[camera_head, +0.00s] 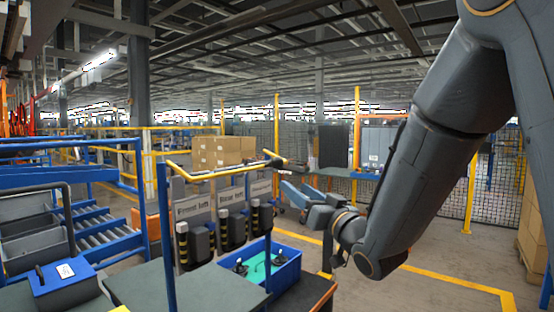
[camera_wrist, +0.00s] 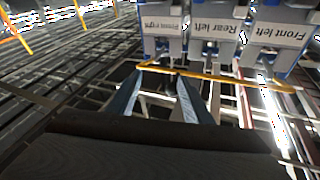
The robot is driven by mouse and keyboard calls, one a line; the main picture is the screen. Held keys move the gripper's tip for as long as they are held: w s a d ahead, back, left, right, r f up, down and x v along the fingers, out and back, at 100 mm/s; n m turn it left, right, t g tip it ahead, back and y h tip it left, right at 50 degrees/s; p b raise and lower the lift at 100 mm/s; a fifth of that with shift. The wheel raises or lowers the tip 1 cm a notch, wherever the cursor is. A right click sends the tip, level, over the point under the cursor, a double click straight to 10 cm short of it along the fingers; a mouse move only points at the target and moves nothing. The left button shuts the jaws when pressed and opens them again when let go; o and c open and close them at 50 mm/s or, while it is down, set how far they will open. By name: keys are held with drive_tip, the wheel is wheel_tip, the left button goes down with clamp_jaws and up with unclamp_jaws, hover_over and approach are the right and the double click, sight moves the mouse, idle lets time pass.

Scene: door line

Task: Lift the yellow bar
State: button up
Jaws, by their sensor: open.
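The yellow bar (camera_head: 228,171) runs along the top of a stand with labelled panels, with a dark piece at its right end. It is roughly level. In the wrist view, which is upside down, the yellow bar (camera_wrist: 215,77) crosses in front of the panels. My gripper (camera_head: 288,190) is open, with blue fingers, near the right end of the bar in the head view. In the wrist view my gripper (camera_wrist: 158,76) has its fingertips apart close to the bar's left part. I cannot tell whether they touch it. Nothing shows held between the fingers.
Dark latch units (camera_head: 195,242) hang under panels reading front left, rear left and front right. A blue tray (camera_head: 284,275) sits below on a bench (camera_head: 200,288). Blue roller racks (camera_head: 100,235) stand at left. Open floor with yellow lines (camera_head: 440,279) lies at right.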

sight(281, 166)
drive_tip(key=r, duration=0.1)
drive_tip(key=a+r+y, duration=0.1)
drive_tip(key=s+r+n+y, duration=0.1)
drive_tip(key=shift+s+a+r, duration=0.1)
drive_tip(key=shift+a+r, duration=0.15)
drive_tip(key=shift+r, duration=0.05)
drive_tip(key=p+x, duration=0.3)
drive_tip(key=x, duration=0.4)
drive_tip(key=shift+a+r, duration=0.15)
drive_tip(key=shift+r, duration=0.05)
drive_tip(key=shift+c, duration=0.3)
clamp_jaws()
